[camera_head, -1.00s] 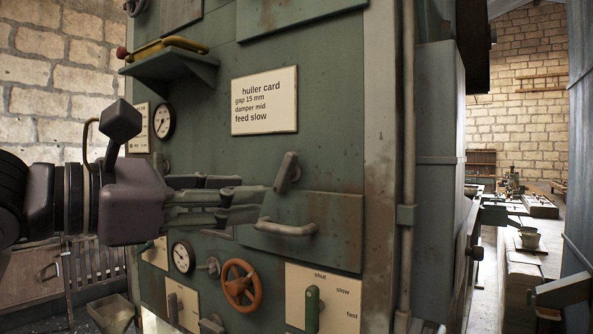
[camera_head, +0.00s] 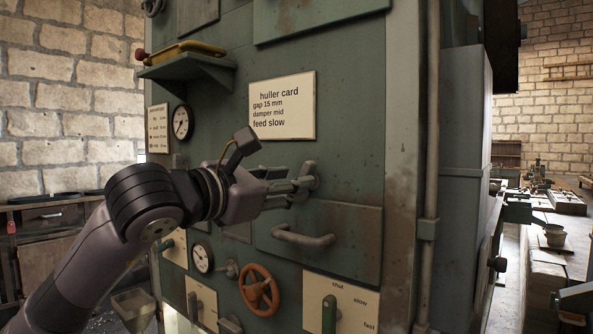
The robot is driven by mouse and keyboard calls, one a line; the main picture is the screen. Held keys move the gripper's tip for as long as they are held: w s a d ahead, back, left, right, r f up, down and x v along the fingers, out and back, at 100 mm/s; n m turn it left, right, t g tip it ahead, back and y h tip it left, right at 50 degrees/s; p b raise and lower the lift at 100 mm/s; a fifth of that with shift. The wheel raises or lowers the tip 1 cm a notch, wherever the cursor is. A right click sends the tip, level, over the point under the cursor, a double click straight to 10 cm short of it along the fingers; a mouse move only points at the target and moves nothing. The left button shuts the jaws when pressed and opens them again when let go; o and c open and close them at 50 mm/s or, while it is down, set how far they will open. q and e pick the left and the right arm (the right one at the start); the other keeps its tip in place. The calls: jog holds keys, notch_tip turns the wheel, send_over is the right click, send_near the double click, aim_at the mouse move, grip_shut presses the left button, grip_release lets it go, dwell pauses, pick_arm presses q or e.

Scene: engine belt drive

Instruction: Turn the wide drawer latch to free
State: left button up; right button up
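The wide drawer (camera_head: 345,257) is a green panel with a grey bar handle (camera_head: 302,239) on the front of the green machine. Its latch (camera_head: 309,176) is a short grey lever just above the drawer's upper left part, standing near upright with a slight tilt. My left gripper (camera_head: 297,187) comes in from the left with its fingertips at the latch, overlapping its lower part. I cannot tell whether the fingers touch or clasp it, and the wrist and fingers hide part of that area. My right gripper is not in view.
A huller card (camera_head: 282,106) is fixed above the latch. An orange handwheel (camera_head: 260,290), a gauge (camera_head: 202,259) and a green lever (camera_head: 329,315) sit below. A shelf with a yellow bar (camera_head: 188,49) juts out upper left. A vertical pipe (camera_head: 429,150) runs right of the drawer.

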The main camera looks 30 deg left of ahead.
pick_arm(q)
jog(key=shift+w+d+p, duration=0.15)
jog(key=shift+w+p, duration=0.15)
jog(key=shift+w, duration=1.1)
jog(key=shift+c, duration=0.3)
grip_shut()
